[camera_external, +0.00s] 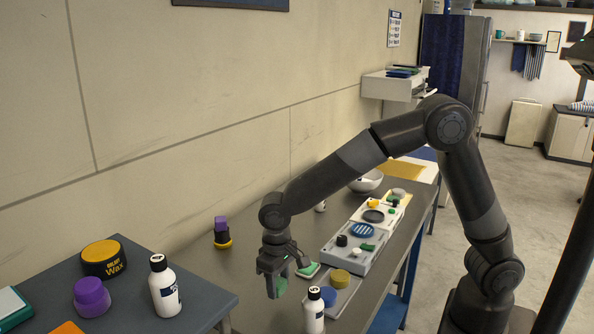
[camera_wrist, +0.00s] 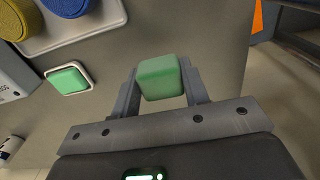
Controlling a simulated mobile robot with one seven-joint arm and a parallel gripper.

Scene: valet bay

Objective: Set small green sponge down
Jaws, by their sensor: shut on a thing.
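The small green sponge (camera_wrist: 160,78) is a pale green block with rounded edges, held between the two fingers of my gripper (camera_wrist: 160,88) in the wrist view. In the external view my gripper (camera_external: 271,284) points down at the near part of the grey workbench (camera_external: 226,285), and part of the sponge (camera_external: 281,287) shows at its fingers. I cannot tell whether the sponge touches the bench. A small white dish with a green pad (camera_wrist: 69,80) lies apart from the gripper; it also shows in the external view (camera_external: 308,270).
A white bottle (camera_external: 314,310) stands close to the right of my gripper. A tray with a yellow round pad (camera_external: 340,279) and a long organiser (camera_external: 362,262) lie behind. A purple-topped item (camera_external: 221,232) stands near the wall. Bare bench lies left of my gripper.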

